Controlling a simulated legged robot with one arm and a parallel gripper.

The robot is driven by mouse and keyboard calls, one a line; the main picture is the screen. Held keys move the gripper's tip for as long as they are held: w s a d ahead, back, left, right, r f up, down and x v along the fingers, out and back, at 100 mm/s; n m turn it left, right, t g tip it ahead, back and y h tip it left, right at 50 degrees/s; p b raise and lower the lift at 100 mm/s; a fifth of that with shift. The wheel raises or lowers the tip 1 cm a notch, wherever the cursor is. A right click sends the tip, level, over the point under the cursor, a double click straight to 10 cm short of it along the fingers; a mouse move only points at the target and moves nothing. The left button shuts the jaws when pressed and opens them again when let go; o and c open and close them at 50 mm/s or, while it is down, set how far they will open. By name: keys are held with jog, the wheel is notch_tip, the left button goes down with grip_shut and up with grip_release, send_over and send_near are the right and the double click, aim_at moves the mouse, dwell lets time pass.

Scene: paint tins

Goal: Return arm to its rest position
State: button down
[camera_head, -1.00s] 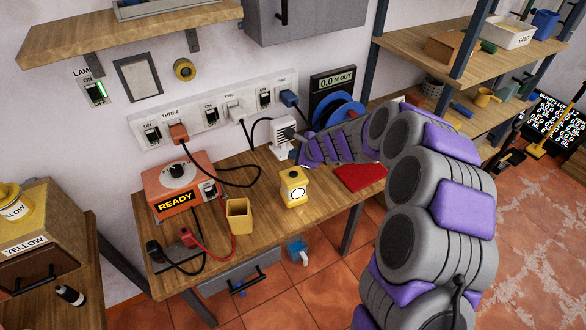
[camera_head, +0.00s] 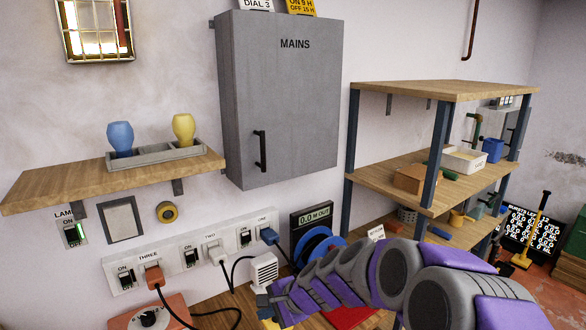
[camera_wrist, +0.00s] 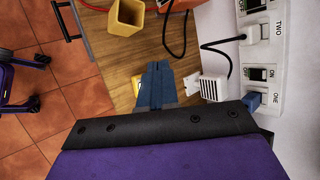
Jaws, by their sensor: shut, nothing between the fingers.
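My arm, grey and purple, reaches in from the lower right of the head view. Its end, my gripper (camera_head: 268,301), is over the workbench (camera_head: 208,309) near the white speaker-like box (camera_head: 264,269). In the wrist view my gripper (camera_wrist: 157,68) shows as blue-grey fingers, shut with nothing between them. The fingers point over the wooden bench top (camera_wrist: 122,72), close to the white box (camera_wrist: 214,88). A yellow thing is partly hidden behind the fingers.
A socket strip (camera_head: 190,259) with plugs and cables runs along the wall. Above are a grey MAINS cabinet (camera_head: 285,110) and a shelf (camera_head: 60,188) with blue (camera_head: 120,137) and yellow (camera_head: 183,130) vases. A shelving rack (camera_head: 400,174) stands right. The yellow cup (camera_wrist: 127,16) is on the bench.

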jog(key=s+d+n+g+h, duration=0.1)
jog(key=s+d, duration=0.5)
jog(key=s, duration=0.6)
jog(key=s+d+r+n+g+h, duration=0.1)
jog(key=s+d+n+h, duration=0.3)
jog(key=s, duration=0.8)
jog(key=s+d+r+n+g+h, duration=0.1)
jog(key=s+d+n, duration=0.4)
jog(key=s+d, duration=0.5)
jog(key=shift+s+d+n+g+h, duration=0.15)
jog(key=shift+s+n+g+h, duration=0.15)
jog(key=shift+s+g+h, duration=0.75)
